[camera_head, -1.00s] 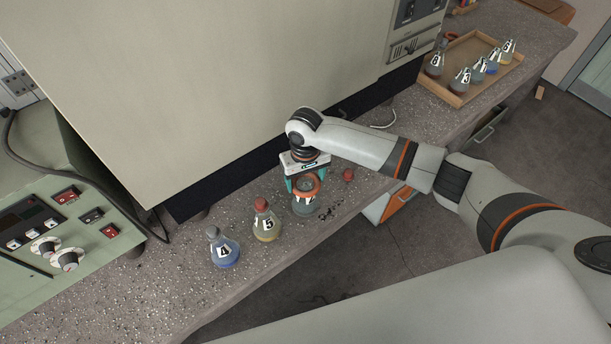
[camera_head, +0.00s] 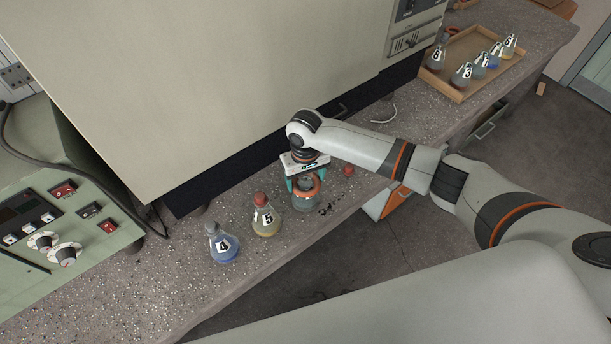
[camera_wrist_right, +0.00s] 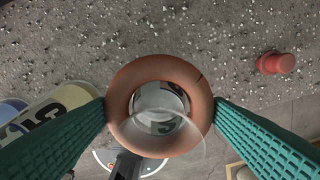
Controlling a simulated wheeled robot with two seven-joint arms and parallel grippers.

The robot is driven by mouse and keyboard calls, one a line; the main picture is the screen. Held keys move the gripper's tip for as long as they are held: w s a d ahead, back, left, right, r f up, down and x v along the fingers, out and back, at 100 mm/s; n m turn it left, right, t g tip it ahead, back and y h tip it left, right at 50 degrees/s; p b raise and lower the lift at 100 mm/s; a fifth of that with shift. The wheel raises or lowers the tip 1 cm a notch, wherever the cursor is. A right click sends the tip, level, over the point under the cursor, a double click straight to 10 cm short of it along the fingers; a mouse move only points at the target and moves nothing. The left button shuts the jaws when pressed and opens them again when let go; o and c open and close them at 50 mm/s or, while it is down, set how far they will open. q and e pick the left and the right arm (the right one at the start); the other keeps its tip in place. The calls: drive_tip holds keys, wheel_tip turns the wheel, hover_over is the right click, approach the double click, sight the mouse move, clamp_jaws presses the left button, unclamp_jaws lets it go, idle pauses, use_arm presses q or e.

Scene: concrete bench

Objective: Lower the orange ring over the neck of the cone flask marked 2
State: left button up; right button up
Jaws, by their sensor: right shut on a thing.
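My right gripper (camera_head: 304,184) is shut on the orange ring (camera_wrist_right: 119,92), with one green finger on each side of it. The ring also shows in the head view (camera_head: 316,189), at the top of a clear cone flask (camera_head: 304,203) on the bench. In the right wrist view the flask's white label shows through the ring's hole, with only part of a dark digit visible. A clear glass rim seems to pass over the ring's lower edge, so the ring appears to be around the neck. How far down it sits I cannot tell. My left gripper is not in view.
Flask 5 (camera_head: 266,222), with a red top, and flask 4 (camera_head: 223,247) stand to the left. A small red stopper (camera_head: 348,170) is to the right. A wooden tray (camera_head: 458,97) of several flasks is at the back right. The large cabinet (camera_head: 220,90) rises close behind.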

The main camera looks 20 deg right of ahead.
drive_tip(key=shift+f, duration=0.2)
drive_tip(key=o, duration=1.2)
drive_tip(key=shift+c, duration=0.2)
drive_tip(key=shift+o, duration=0.2)
wheel_tip(320, 180, up, 8)
drive_tip(key=p, duration=0.9)
drive_tip(key=shift+r, duration=0.25)
